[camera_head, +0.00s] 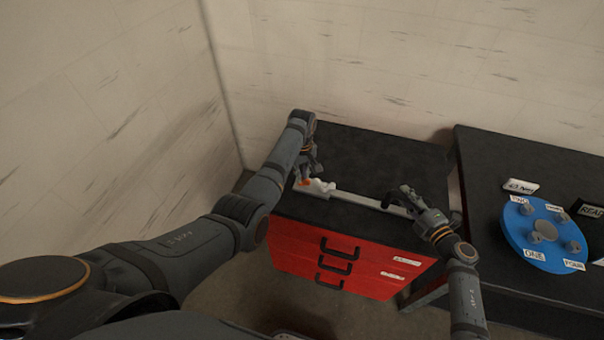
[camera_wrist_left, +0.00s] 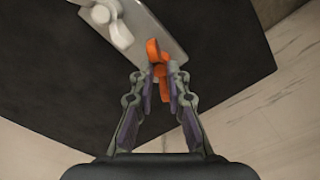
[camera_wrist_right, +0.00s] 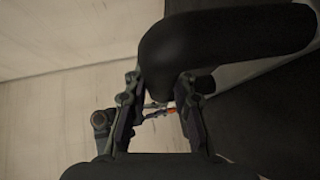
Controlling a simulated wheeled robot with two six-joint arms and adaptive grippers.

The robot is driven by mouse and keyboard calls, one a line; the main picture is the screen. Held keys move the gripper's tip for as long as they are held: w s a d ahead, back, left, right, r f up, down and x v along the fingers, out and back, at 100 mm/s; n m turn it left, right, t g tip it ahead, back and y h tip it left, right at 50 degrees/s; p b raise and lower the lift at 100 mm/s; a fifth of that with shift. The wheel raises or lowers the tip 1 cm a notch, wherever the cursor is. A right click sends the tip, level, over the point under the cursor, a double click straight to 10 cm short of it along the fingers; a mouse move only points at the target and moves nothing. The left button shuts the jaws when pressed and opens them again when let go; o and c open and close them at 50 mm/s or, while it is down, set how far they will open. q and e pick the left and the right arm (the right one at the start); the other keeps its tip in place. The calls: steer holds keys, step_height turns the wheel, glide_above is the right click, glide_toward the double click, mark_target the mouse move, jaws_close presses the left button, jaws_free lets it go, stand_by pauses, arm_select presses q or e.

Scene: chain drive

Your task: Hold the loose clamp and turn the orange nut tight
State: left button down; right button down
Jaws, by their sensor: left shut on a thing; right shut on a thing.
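The clamp, a pale bar (camera_head: 355,200) with a white wing-shaped knob (camera_wrist_left: 112,22), lies along the black cabinet top. The orange nut (camera_head: 304,182) is at its left end. In the left wrist view the orange nut (camera_wrist_left: 153,52) has wing-like lobes beside the grey plate. My left gripper (camera_head: 309,172) is shut on the orange nut, its lower lobe between the fingertips. My right gripper (camera_head: 404,198) is shut on the black curved handle (camera_head: 387,201) at the bar's right part. That handle (camera_wrist_right: 225,40) fills the upper right wrist view and hides part of the fingertips.
The red cabinet (camera_head: 312,262) has drawers with black handles. A black table (camera_head: 490,185) stands to the right with a blue disc (camera_head: 531,253) bearing several grey knobs and labels. The cabinet top's back part is clear. Pale walls stand behind and left.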

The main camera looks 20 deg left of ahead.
arm_select(q)
steer(key=m, duration=1.4)
steer(key=shift+m, duration=0.3)
steer(key=m, duration=0.3)
steer(key=shift+a+m, duration=0.1)
steer(key=shift+m, duration=0.2)
steer(key=m, duration=0.3)
steer(key=shift+m, duration=0.4)
steer(key=m, duration=0.4)
steer(key=shift+w, duration=0.1)
steer(key=shift+m, duration=1.9)
